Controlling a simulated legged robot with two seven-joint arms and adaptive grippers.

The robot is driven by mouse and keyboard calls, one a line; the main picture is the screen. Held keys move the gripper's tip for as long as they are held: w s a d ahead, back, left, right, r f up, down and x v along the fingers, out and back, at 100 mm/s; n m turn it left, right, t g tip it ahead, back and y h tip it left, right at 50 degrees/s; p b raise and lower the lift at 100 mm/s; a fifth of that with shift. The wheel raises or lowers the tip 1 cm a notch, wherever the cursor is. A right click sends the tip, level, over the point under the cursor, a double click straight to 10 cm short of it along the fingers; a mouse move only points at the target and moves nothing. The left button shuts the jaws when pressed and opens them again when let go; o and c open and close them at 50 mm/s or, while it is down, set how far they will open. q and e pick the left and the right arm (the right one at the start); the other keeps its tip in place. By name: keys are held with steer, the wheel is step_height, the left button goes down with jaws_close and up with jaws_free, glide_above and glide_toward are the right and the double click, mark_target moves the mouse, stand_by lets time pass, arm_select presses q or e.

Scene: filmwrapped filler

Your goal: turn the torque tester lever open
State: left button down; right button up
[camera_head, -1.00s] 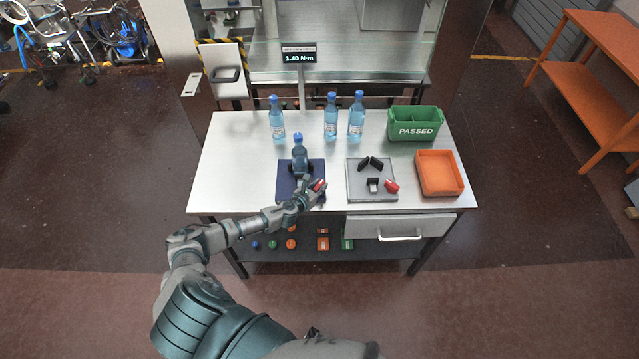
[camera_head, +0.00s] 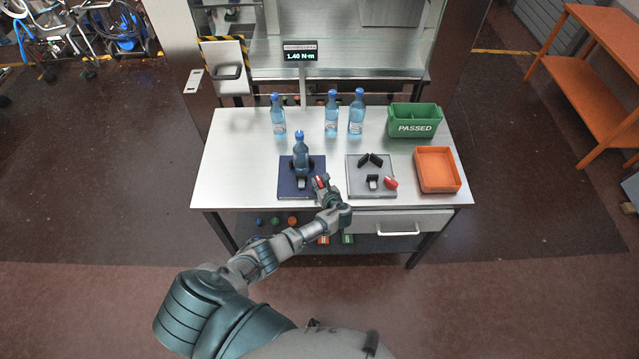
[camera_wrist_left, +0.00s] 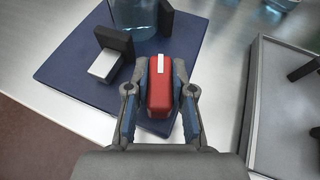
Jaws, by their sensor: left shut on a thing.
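A dark blue tester base (camera_head: 286,188) lies at the middle front of the table. A blue-capped bottle (camera_head: 300,153) stands upright on it between black jaws (camera_head: 311,163). My left gripper (camera_head: 321,183) is at the base's right front corner, shut on the red lever (camera_wrist_left: 159,88). In the left wrist view the lever sits between both fingers, with a white mark on top. A black jaw with a white block (camera_wrist_left: 104,65) and the bottle's lower part (camera_wrist_left: 136,15) show beyond it. My right gripper is not in view.
A grey plate (camera_head: 357,189) with black jaws and another red lever (camera_head: 391,183) lies just right of my gripper. An orange tray (camera_head: 438,188) and a green PASSED box (camera_head: 415,127) stand further right. Several bottles stand behind. A display (camera_head: 300,57) reads 1.40 N·m.

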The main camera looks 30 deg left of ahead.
arm_select(q)
steer(key=n+g+b, duration=0.1)
steer(key=f+n+g+y+b, duration=0.1)
steer(key=n+g, duration=0.1)
steer(key=shift+s+d+y, duration=0.15)
steer(key=shift+y, duration=0.15)
steer(key=shift+r+n+g+y+b, duration=0.15)
steer(key=shift+n+g+y+b, duration=0.15)
steer(key=shift+n+g+b, duration=0.75)
steer(key=shift+g, duration=0.25)
steer(key=c, duration=1.1)
jaws_free()
steer(key=shift+r, duration=0.1)
steer(key=shift+o, duration=0.5)
steer(key=shift+r, duration=0.1)
